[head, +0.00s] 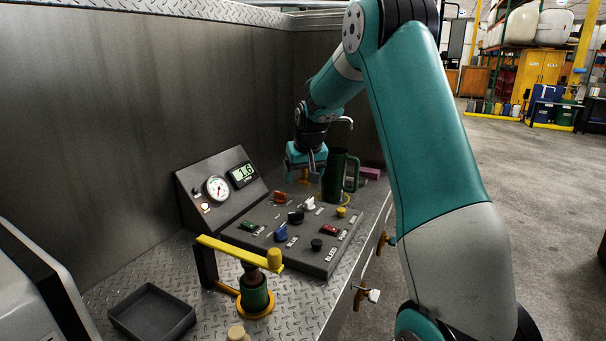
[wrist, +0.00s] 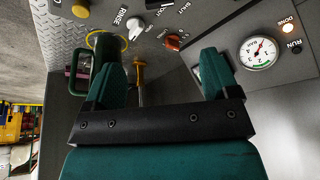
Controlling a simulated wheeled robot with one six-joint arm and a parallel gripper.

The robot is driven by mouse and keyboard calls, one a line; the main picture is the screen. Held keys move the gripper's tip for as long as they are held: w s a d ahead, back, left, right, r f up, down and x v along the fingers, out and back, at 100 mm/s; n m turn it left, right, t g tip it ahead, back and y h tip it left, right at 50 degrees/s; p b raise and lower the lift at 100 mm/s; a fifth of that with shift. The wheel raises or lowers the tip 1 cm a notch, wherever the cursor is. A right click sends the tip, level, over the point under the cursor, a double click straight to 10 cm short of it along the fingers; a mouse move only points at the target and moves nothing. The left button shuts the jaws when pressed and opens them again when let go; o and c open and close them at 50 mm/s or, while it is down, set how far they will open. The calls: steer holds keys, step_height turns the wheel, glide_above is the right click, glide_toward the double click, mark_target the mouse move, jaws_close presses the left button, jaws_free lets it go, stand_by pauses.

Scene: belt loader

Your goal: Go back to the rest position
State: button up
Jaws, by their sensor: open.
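My gripper (head: 306,168) is open over the back of the diamond-plate bench, just behind the button panel. In the wrist view, the two teal fingers of my gripper (wrist: 161,78) stand wide apart with nothing held between them. A small orange-yellow handle (wrist: 140,72) shows in the gap between the fingers, nearer the left one; I cannot tell its distance from them. A dark green mug (head: 336,176) stands upright just right of my gripper in the head view. In the wrist view the mug (wrist: 103,52) is partly hidden behind the left finger.
The button panel (head: 318,262) has several coloured knobs. Behind it a sloped box holds a gauge (head: 217,188) and a display (head: 242,174) reading 1.6. A yellow lever (head: 236,251) and empty grey tray (head: 152,312) are in front. A steel wall (head: 130,105) stands behind; open floor lies right.

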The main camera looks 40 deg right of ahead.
stand_by(0.3)
steer(key=s+a+r+n+y, duration=0.15)
steer(key=s+a, duration=0.25)
steer(key=a, duration=0.5)
steer(key=s+a+r+n+g+y, duration=0.1)
steer(key=s+a+r+n, duration=0.15)
steer(key=a, duration=0.65)
steer(key=s+a+r+n+y, duration=0.1)
steer(key=s+a+n+y, duration=0.1)
steer(key=s+a, duration=0.5)
steer(key=s+a+n+g+y, duration=0.1)
steer(key=s+a+n+g, duration=0.2)
steer(key=s+a, duration=1)
steer(key=s+n, duration=0.3)
steer(key=s, duration=0.1)
steer(key=shift+s+a+y, duration=0.35)
steer(key=shift+a, duration=0.05)
